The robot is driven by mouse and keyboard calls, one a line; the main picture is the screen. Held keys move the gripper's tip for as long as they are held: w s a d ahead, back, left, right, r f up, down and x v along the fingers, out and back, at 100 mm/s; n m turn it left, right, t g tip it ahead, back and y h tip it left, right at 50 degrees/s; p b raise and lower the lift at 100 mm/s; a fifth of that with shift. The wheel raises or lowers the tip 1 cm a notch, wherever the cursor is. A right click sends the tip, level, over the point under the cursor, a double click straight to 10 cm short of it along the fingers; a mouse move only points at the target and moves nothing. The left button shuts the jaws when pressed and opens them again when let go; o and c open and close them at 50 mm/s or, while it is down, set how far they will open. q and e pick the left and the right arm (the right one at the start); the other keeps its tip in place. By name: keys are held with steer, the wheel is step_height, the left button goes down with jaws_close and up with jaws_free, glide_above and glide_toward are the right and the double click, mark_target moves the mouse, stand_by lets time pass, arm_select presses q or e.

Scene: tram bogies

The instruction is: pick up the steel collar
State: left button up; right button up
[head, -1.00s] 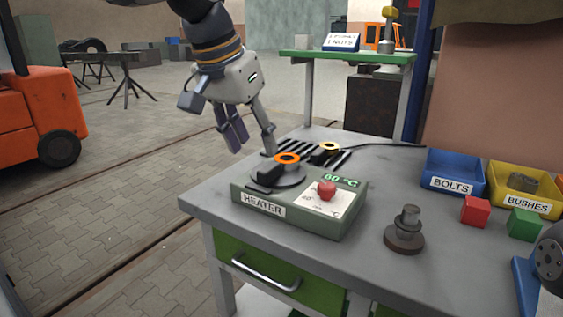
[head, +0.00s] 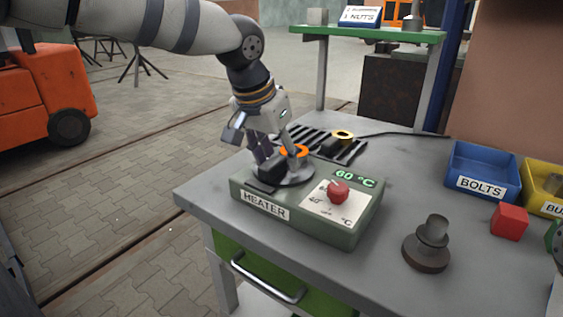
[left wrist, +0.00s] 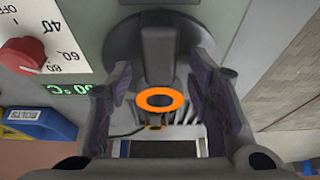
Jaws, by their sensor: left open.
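An orange ring (head: 301,151), which I take to be the collar, sits on the dark bar of the green heater (head: 262,208). It looks orange all over, so its steel does not show. My left gripper (head: 280,154) is open, pointing down over the heater's round dark plate, with its fingers at the ring. In the left wrist view the orange ring (left wrist: 160,90) lies between the two spread fingers, and I see no finger touching it. Part of the ring is hidden by a finger in the head view. My right gripper is not in view.
A yellow ring (head: 343,135) lies by the black rack (head: 350,151) behind the heater. A stepped metal post (head: 431,236) stands right of the heater. A red cube (head: 509,222), blue bolts bin (head: 484,171) and yellow bin (head: 546,184) are at the right.

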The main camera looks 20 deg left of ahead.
arm_select(q)
jaws_close()
steer(key=shift+r, duration=0.15)
steer(key=shift+r, duration=0.3)
steer(key=v, duration=0.5)
steer(key=s+d+v, duration=0.1)
steer(key=v, duration=0.2)
steer(key=shift+d, duration=0.1)
steer(key=s+r, duration=0.4)
steer(key=s, duration=0.6)
steer(key=shift+r, duration=0.4)
